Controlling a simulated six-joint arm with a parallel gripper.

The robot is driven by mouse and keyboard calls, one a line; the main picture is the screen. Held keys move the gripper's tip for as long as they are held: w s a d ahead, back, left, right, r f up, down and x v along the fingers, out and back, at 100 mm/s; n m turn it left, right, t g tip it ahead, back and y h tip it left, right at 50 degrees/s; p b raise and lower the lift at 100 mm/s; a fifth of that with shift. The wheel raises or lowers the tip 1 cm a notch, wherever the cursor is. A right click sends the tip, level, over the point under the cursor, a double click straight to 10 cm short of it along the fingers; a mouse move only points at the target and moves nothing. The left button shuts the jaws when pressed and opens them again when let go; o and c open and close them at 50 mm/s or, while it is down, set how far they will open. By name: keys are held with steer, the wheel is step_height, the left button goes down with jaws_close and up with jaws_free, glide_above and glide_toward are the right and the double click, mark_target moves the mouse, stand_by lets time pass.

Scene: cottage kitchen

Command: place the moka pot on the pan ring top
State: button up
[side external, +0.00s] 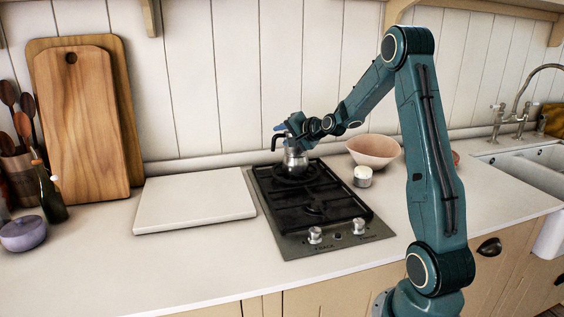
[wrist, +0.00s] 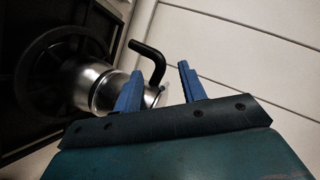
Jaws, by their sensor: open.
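The moka pot (side external: 295,162) is silver with a black handle. It stands upright over the rear pan ring (side external: 280,174) of the black gas hob, and in the wrist view the pot (wrist: 98,87) sits inside the dark round of the ring (wrist: 30,85). My gripper (side external: 282,127) is at the upper part of the pot in the side view. In the wrist view its two blue fingers (wrist: 158,84) are apart, beside the pot's upper end and near the black handle (wrist: 152,58). Nothing shows clamped between them. The pot's contact with the ring is partly hidden.
The front burner (side external: 312,209) is bare. A white slab (side external: 194,200) lies left of the hob. A pinkish bowl (side external: 373,152) and a small white-topped jar (side external: 362,177) stand to its right. Bottles, a utensil pot and wooden boards (side external: 82,125) are at the far left.

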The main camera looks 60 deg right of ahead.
steer(key=v, duration=0.9)
steer(key=shift+s, duration=0.3)
steer(key=shift+a+r, duration=0.1)
steer(key=s+a+r+n+g+y, duration=0.15)
steer(key=a+n, duration=0.35)
steer(key=a, duration=0.5)
steer(key=s+a+r+n+g+y, duration=0.15)
steer(key=a+n, duration=0.25)
steer(key=a, duration=0.6)
steer(key=s+a+f+n+g, duration=0.1)
steer(key=s+a+n, duration=0.3)
steer(key=s, duration=0.4)
steer(key=s+a+f+n+g+y, duration=0.1)
steer(key=s+a+n+g, duration=0.2)
steer(key=s+a, duration=0.4)
steer(key=s, duration=0.2)
steer(key=shift+s+a+n, duration=0.3)
steer(key=shift+a+n, duration=0.05)
steer(key=shift+n, duration=0.05)
steer(key=shift+o, duration=0.5)
